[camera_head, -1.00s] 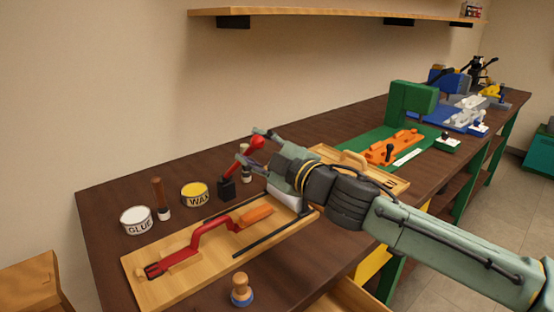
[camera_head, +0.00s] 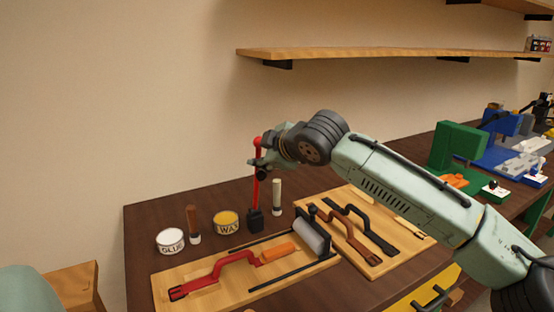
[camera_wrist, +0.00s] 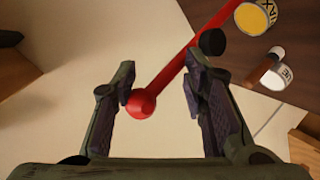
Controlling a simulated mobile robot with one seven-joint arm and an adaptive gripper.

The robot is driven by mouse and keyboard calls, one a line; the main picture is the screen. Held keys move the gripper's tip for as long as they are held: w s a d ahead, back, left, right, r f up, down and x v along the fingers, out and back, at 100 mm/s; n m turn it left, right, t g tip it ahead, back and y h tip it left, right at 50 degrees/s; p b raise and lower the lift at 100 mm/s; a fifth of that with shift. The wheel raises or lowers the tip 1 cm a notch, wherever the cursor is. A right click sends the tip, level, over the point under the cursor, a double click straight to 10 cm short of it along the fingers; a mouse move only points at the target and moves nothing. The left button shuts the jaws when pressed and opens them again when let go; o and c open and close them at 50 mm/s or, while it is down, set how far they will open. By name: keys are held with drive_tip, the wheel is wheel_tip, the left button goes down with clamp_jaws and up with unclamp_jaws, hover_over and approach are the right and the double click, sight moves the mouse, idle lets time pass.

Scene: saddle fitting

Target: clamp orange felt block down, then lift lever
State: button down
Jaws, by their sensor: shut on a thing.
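The red lever (camera_head: 256,190) stands nearly upright from its black base (camera_head: 255,220) on the bench. My gripper (camera_head: 259,163) is at the lever's upper part, shut on it. In the wrist view the lever's round red knob (camera_wrist: 142,104) shows between the two fingers, and its rod runs toward the upper right. The orange felt block (camera_head: 278,253) lies on a wooden board (camera_head: 205,295), at the end of a red strap (camera_head: 225,264). A grey roller (camera_head: 312,236) stands close to the block's right end; I cannot tell whether it touches the block.
A glue tin (camera_head: 170,241), a wax tin (camera_head: 227,223), and two upright sticks, one brown (camera_head: 191,220) and one pale (camera_head: 277,193), stand near the lever. A second board (camera_head: 340,200) holds dark straps. A wall shelf (camera_head: 350,54) is above.

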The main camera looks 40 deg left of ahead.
drive_tip(key=shift+s+a+f+h, duration=0.3)
drive_tip(key=shift+s+a, duration=0.1)
drive_tip(key=shift+a, duration=0.2)
drive_tip(key=shift+w+a+r, duration=0.1)
drive_tip(key=shift+w+r, duration=0.15)
drive_tip(key=shift+r, duration=0.15)
drive_tip(key=shift+w+r, duration=0.15)
drive_tip(key=c, duration=1.6)
unclamp_jaws()
drive_tip(key=shift+a, duration=0.3)
drive_tip(key=shift+c, duration=0.3)
drive_tip(key=shift+o, duration=0.4)
drive_tip(key=shift+a, duration=0.1)
drive_tip(key=shift+o, duration=0.3)
drive_tip(key=shift+a, duration=0.1)
